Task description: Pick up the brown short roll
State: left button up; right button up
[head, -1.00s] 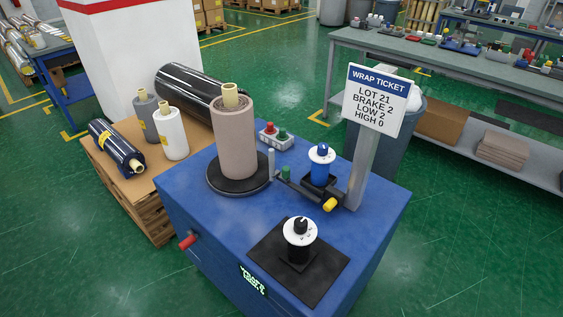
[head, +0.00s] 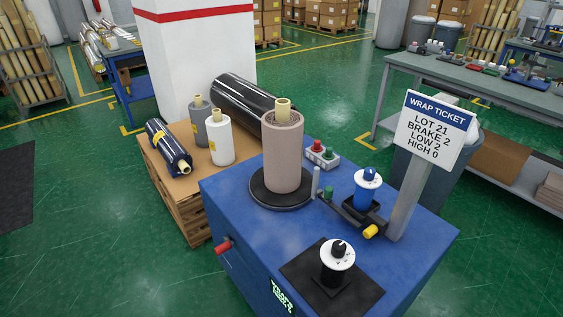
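A pinkish-brown roll (head: 283,158) with a pale yellow core sticking out of its top stands upright on a round black turntable (head: 262,200). The turntable sits on the blue machine top (head: 232,222). It is the only clearly brown roll among the near rolls, and it looks taller than the small grey and white ones. Neither of my grippers shows in the head view, and nothing touches the roll.
Left of the machine, a pallet (head: 178,208) holds a grey roll (head: 203,125), a white roll (head: 221,142), a small dark roll (head: 168,147) and a long black roll (head: 238,98). A sign post (head: 408,195), knobs and a button box (head: 322,157) stand right of the turntable.

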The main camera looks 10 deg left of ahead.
aim_at(283, 127)
jog(key=i+j, duration=0.15)
jog(key=j, duration=0.3)
jog(key=i+j+z, duration=0.1)
jog(key=j, duration=0.3)
jog(key=i+j, duration=0.15)
jog(key=j, duration=0.3)
jog(key=i+j+z, duration=0.1)
jog(key=j, duration=0.35)
